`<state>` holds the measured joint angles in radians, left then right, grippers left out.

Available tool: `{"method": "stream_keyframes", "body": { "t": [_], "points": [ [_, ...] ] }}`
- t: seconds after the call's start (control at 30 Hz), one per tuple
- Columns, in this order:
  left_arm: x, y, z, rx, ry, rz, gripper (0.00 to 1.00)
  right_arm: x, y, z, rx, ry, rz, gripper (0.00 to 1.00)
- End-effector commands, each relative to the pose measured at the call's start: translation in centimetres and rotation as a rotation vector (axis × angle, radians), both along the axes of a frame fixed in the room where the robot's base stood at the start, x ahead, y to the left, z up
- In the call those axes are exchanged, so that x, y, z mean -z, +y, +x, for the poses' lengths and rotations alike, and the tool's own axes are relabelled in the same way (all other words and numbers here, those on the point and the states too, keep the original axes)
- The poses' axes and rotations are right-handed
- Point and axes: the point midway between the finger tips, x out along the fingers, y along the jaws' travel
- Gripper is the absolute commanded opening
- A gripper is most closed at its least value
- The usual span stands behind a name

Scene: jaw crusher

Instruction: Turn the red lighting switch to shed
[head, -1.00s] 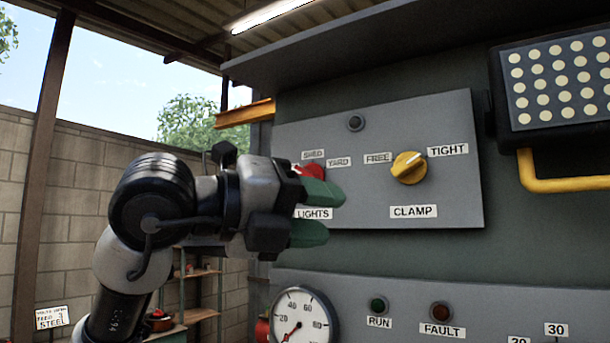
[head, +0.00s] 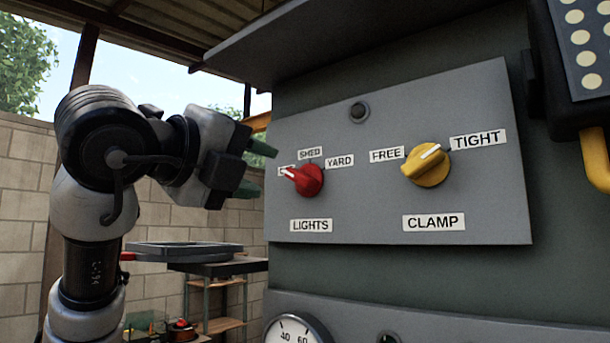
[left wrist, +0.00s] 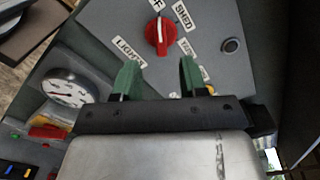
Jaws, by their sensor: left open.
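The red lighting switch (head: 304,180) sits on the grey panel above the LIGHTS label (head: 311,225). Its white pointer mark aims left at a partly hidden label. The SHED label (head: 310,154) is above the knob and the YARD label (head: 341,161) to its upper right. My left gripper (head: 254,168) is open and empty, left of the knob and apart from it. In the left wrist view the red switch (left wrist: 158,38) lies beyond the gap between the green fingertips (left wrist: 160,72), its mark towards a label ending in F, beside SHED (left wrist: 183,18). My right gripper is not in view.
A yellow CLAMP knob (head: 427,164) is right of the switch, with FREE and TIGHT labels. A dark round button (head: 359,111) is above. A gauge (head: 297,331) is below. A dark tray (head: 180,250) and shelf (head: 222,322) stand behind at left.

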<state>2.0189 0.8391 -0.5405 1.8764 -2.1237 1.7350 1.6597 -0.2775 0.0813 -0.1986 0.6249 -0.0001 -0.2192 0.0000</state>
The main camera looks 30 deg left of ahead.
Motion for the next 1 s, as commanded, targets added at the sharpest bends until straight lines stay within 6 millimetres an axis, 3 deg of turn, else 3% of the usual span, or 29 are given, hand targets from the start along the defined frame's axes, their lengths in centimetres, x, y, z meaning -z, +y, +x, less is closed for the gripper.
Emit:
{"method": "stream_keyframes", "body": {
  "t": [0.23,0.43,0.63,0.87,1.0],
  "points": [
    [-0.3,-0.4,4.9,0.000,0.006,0.000,0.43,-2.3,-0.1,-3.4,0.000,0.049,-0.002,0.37],
    [-0.2,-0.6,7.8,0.000,0.004,0.000,0.43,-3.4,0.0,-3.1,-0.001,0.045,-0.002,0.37],
    [0.0,-0.7,8.8,0.001,0.000,0.001,0.43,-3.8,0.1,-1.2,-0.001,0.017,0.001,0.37],
    [0.1,-0.7,8.9,0.001,0.000,0.001,0.43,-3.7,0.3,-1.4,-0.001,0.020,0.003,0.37],
    [0.0,-0.7,8.9,0.001,0.000,0.001,0.23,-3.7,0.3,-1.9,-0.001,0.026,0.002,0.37]
  ]
}}
